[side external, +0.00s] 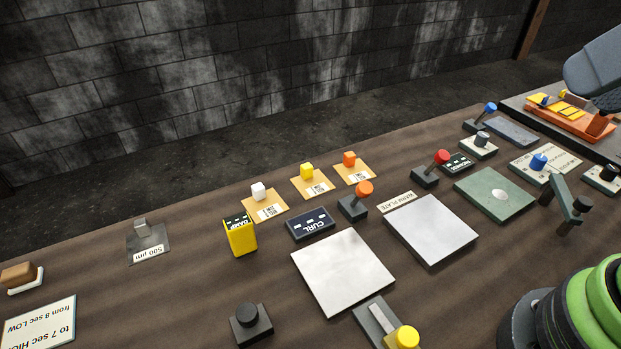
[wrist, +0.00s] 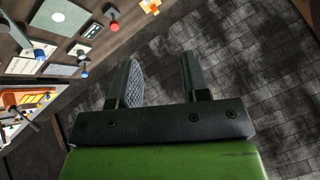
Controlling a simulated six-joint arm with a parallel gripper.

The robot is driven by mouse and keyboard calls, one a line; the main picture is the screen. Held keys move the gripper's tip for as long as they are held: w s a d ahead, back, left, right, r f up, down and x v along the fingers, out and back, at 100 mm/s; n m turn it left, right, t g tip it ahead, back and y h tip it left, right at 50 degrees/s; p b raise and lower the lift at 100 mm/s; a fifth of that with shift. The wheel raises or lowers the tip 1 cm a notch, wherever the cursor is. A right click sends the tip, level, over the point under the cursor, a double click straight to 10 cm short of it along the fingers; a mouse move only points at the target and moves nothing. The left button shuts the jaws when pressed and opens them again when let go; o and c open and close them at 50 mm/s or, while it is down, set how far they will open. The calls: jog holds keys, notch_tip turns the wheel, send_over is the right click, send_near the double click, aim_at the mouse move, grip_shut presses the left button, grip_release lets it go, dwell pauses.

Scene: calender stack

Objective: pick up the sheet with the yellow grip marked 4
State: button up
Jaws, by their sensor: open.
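My gripper (wrist: 157,75) is open and empty in the wrist view, over the dark floor beyond the table edge. A bit of an orange sheet (wrist: 147,6) shows at the top of that view; I cannot tell which one.
In front of the sheets stand a black CURL box (side external: 311,224), a yellow DAMP box (side external: 240,236) and an orange-knobbed lever (side external: 362,194). White plates (side external: 343,271) and a red-knobbed lever (side external: 441,157) are nearby. A grey block wall (side external: 200,90) rises behind the table.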

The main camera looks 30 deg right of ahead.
jog(key=shift+o, duration=1)
jog(key=n+g+h, duration=0.2)
jog(key=n+g, duration=0.1)
jog(key=n, duration=0.1)
send_over(309, 168)
jog(key=s, duration=0.2)
jog(key=f, duration=2.4)
jog(key=shift+s+d+f, duration=0.15)
jog(key=shift+s+f, duration=0.05)
jog(key=shift+x, duration=2.9)
